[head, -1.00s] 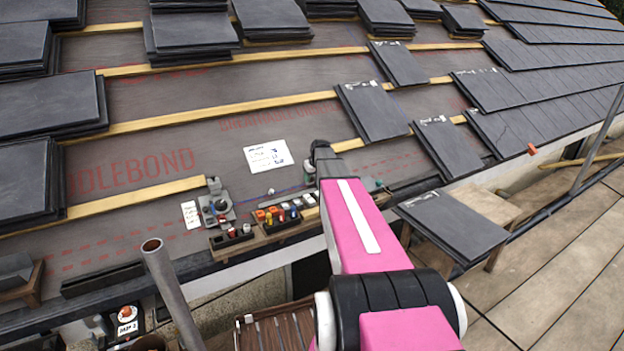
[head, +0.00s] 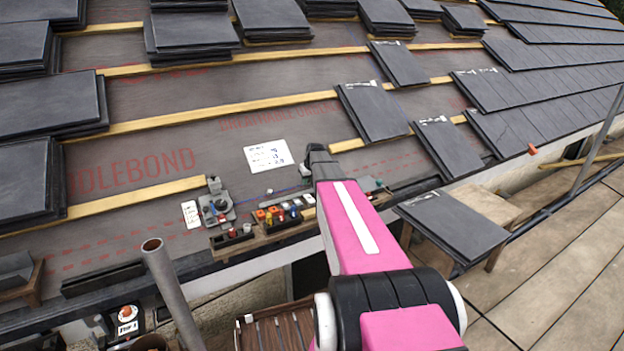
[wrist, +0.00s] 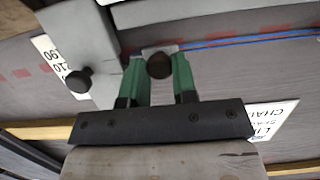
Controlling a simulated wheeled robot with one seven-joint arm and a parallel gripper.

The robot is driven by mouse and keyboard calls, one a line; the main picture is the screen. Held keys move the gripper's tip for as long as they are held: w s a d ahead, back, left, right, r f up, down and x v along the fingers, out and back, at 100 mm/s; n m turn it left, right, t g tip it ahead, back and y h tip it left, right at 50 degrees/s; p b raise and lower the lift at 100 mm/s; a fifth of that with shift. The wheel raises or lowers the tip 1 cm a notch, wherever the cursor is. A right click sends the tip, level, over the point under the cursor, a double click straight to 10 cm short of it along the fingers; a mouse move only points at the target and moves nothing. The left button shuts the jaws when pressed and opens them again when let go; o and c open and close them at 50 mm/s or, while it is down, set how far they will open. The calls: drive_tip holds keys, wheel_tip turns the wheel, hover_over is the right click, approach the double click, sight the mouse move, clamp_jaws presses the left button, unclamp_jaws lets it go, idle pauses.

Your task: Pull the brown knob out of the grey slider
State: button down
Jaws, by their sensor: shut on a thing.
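The brown knob (wrist: 159,66) shows as a dark round head in the wrist view, between the two green fingers of my gripper (wrist: 160,74). The gripper is shut on it, with one finger at each side. A pale grey piece (wrist: 172,48), which looks like part of the grey slider, shows just behind the knob. Most of it is hidden by the fingers and knob, so I cannot tell how far the knob sits in it.
A grey block with a black knob (wrist: 78,81) stands left of my gripper in the wrist view. A blue cord (wrist: 255,38) runs to the right. In the head view a tray of small coloured parts (head: 276,216) and a grey device (head: 216,207) lie left of my arm.

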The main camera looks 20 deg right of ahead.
drive_tip(key=shift+s+a, duration=0.25)
drive_tip(key=shift+a, duration=1)
drive_tip(key=c, duration=0.9)
unclamp_jaws()
drive_tip(key=shift+r, duration=0.1)
drive_tip(key=v, duration=1)
drive_tip(key=shift+r, duration=0.3)
drive_tip(key=shift+s+d, duration=0.1)
